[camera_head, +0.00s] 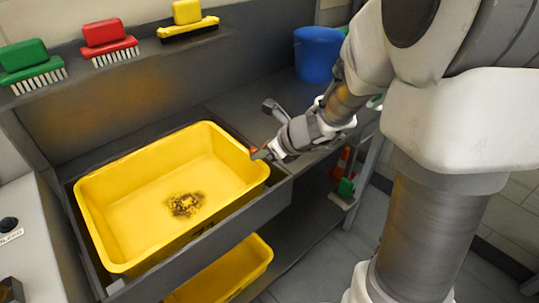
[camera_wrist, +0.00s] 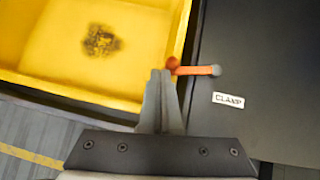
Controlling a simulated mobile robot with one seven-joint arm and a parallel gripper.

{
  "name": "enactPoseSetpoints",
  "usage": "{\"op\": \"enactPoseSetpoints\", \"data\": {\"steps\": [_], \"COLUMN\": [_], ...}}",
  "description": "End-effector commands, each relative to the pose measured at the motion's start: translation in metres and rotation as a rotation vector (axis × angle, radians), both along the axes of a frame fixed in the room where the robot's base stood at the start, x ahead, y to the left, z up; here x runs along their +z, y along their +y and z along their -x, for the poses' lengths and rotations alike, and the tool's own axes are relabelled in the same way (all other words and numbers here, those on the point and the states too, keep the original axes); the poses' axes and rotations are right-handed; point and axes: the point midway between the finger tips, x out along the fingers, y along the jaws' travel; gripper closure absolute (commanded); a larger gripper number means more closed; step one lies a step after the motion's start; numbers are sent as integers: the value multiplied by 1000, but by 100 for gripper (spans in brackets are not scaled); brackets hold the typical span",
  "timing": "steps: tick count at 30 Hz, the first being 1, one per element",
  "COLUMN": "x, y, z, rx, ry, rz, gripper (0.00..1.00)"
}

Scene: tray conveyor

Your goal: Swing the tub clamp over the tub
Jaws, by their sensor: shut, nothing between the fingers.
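The yellow tub (camera_head: 90,215) sits in a grey recess of the bench, with a dark speckled patch on its floor. It also fills the upper left of the wrist view (camera_wrist: 30,78). The tub clamp (camera_wrist: 195,70) is an orange bar with a red knob at its left end and a grey pivot at its right. The knob end overlaps the tub's right rim in the wrist view. In the head view only a bit of the clamp (camera_head: 253,150) shows. My gripper (camera_wrist: 160,74) is shut and empty, its fingertips beside the knob; it also shows in the head view (camera_head: 266,154).
A "CLAMP" label (camera_wrist: 228,100) lies on the dark bench top near the pivot. A blue bucket (camera_head: 317,54) stands at the back right. Green, red and yellow brushes (camera_head: 105,42) rest on the ledge behind. A second yellow tub (camera_head: 235,270) is on the lower shelf.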

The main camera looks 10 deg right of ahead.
Motion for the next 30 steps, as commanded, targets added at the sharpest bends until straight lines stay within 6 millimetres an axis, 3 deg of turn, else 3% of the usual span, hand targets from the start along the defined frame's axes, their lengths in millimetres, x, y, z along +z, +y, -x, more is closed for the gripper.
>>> {"op": "enactPoseSetpoints", "data": {"steps": [30], "x": [0], "y": [-12], "z": [-12], "rx": [-1], "ry": [1], "rz": [0], "gripper": [100]}}
